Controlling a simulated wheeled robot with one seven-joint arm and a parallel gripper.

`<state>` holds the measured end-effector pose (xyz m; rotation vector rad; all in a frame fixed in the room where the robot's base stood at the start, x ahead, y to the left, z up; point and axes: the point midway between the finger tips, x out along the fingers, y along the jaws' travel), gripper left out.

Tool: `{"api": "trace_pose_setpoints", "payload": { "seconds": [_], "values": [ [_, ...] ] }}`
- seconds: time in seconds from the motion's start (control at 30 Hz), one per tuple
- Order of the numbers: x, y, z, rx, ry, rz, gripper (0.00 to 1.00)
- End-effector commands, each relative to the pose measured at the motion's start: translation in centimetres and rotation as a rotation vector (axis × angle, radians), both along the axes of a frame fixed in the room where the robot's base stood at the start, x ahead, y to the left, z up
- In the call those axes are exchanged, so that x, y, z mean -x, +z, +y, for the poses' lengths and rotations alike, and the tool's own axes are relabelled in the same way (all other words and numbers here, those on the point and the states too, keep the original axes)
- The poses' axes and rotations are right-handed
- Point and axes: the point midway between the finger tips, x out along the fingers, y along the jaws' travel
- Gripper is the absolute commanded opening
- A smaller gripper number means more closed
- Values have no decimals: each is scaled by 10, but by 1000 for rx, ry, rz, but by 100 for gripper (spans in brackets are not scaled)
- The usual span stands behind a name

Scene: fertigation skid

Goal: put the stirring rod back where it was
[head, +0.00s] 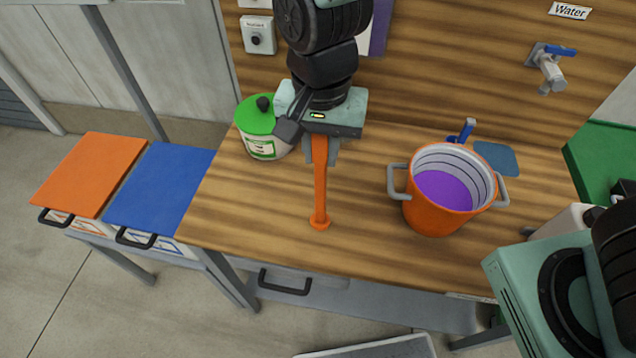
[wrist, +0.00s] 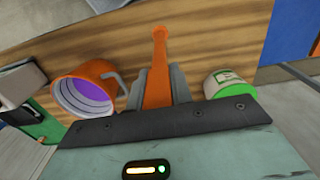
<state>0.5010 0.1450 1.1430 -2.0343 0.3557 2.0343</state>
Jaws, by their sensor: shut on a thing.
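The orange stirring rod (head: 320,185) hangs upright from my gripper (head: 321,150), its round foot at the lower end over the wooden bench. I cannot tell whether the foot touches the bench. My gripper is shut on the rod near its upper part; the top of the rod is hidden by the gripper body. In the wrist view the rod (wrist: 158,75) runs out between the grey fingers. An orange pot (head: 435,208) with grey handles and purple liquid stands to the right of the rod. It also shows at the left of the wrist view (wrist: 98,72).
A white jar with a green lid (head: 258,118) stands just left of my gripper. Orange (head: 88,170) and blue (head: 160,185) lidded boxes are left of the bench. A blue-grey pad (head: 497,157) lies behind the pot. A water tap (head: 548,68) is on the back panel. The bench front is clear.

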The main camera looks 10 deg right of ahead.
Motion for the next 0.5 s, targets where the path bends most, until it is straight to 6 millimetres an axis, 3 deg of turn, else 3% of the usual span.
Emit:
{"api": "trace_pose_setpoints", "payload": {
  "seconds": [0.5],
  "values": [
    [0, -53, 0, -1, -3, 0, 0]
  ]
}}
